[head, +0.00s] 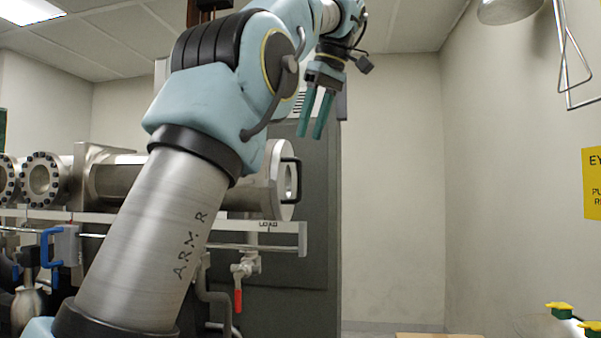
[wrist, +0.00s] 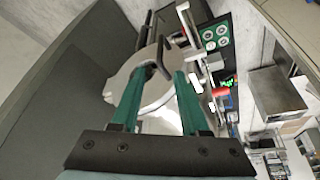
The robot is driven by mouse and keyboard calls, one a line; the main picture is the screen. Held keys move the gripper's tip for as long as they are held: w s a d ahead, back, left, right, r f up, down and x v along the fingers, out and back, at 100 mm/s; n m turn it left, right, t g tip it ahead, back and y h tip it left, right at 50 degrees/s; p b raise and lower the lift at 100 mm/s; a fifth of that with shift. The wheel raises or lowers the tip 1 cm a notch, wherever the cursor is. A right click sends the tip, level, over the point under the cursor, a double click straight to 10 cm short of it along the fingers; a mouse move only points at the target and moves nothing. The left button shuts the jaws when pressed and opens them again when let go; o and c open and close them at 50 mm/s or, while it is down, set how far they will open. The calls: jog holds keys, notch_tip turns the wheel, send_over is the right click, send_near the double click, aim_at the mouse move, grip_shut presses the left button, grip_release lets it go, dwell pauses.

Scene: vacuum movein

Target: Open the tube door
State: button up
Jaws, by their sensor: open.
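The tube door (head: 284,183) is a round metal disc at the right end of the horizontal steel tube (head: 235,184). It looks to sit flat against the tube's end. A dark bar handle (head: 298,181) stands on its face. My gripper (head: 311,136) points downward, above and slightly right of the door, apart from it. Its two teal fingers are open with nothing between them. In the wrist view the door (wrist: 151,95) lies beyond the fingers (wrist: 160,73), which partly hide it. The black handle (wrist: 158,56) shows there just beyond the fingertips.
A dark grey cabinet (head: 318,215) stands behind the door. A shower head (head: 508,10) hangs at upper right.

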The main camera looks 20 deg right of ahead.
aim_at(299, 165)
jog(key=b+x, duration=0.2)
jog(key=x, duration=0.7)
jog(key=shift+w+f, duration=0.15)
jog(key=shift+f, duration=0.15)
jog(key=shift+c, duration=0.4)
grip_shut()
dwell(0.6)
